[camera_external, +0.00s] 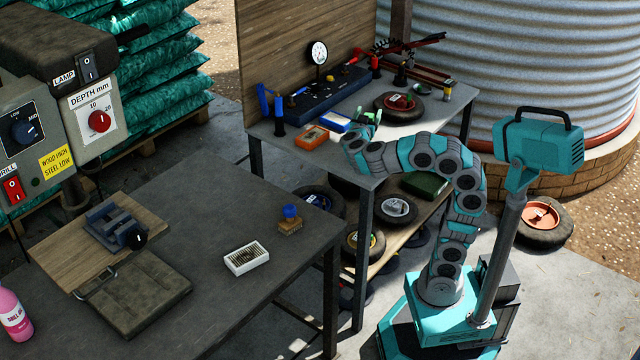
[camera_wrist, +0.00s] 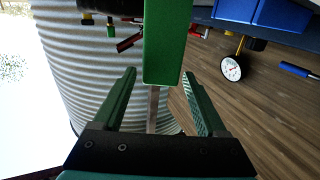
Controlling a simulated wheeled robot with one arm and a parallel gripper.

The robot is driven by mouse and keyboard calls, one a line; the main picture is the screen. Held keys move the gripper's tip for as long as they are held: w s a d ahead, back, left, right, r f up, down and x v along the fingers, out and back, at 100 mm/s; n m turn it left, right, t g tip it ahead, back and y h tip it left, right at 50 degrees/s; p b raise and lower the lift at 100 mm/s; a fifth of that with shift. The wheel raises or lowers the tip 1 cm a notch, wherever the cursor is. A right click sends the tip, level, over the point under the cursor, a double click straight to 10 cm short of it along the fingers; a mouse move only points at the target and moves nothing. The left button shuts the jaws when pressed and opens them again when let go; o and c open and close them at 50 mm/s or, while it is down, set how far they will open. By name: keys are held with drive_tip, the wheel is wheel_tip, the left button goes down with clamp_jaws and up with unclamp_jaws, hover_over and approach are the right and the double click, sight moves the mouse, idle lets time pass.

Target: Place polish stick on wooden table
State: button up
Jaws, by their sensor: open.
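My gripper (camera_external: 366,118) is over the front edge of the bench (camera_external: 432,128) with the wooden back panel. In the wrist view my gripper (camera_wrist: 159,74) has its two green fingers spread apart. A bright green bar (camera_wrist: 166,40), which may be the polish stick, shows between and beyond the fingertips, with a narrow pale strip below it. I see gaps on both sides of it and cannot tell its distance. The dark-topped table (camera_external: 205,210) stands at the front left. I cannot tell which surface is the wooden table.
An orange box (camera_external: 311,137) and a blue-and-white box (camera_external: 335,121) lie on the bench left of my gripper. A wheel (camera_external: 399,105) and a dial gauge (camera_external: 318,52) are behind. The front table holds a white box (camera_external: 246,259), a brush (camera_external: 290,219) and a vise (camera_external: 115,225).

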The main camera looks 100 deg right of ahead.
drive_tip(key=shift+r, duration=0.45)
drive_tip(key=shift+w+a, duration=0.2)
drive_tip(key=shift+a, duration=0.1)
drive_tip(key=v, duration=1.1)
drive_tip(key=shift+a, duration=0.15)
